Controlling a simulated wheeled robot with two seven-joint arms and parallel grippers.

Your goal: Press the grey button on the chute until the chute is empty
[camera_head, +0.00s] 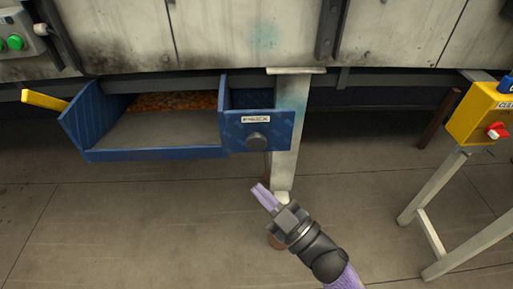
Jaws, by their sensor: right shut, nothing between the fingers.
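The blue chute (150,153) juts from the front of the grey machine in the upper left. Reddish-brown material, too small to tell apart, lies at its back (172,101); the front floor of the chute is bare. The grey button (257,141) is on the blue panel at the chute's right side, under a small white label (256,119). My right gripper (259,190) is shut and empty, its lilac fingers below the button and apart from it, pointing up and left. My left gripper is out of view.
A grey post (287,150) stands just behind and right of the button panel. A yellow box with a red knob (495,131) stands on a pale frame (432,190) at the right. A yellow handle (44,100) sticks out left of the chute. The floor in front is clear.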

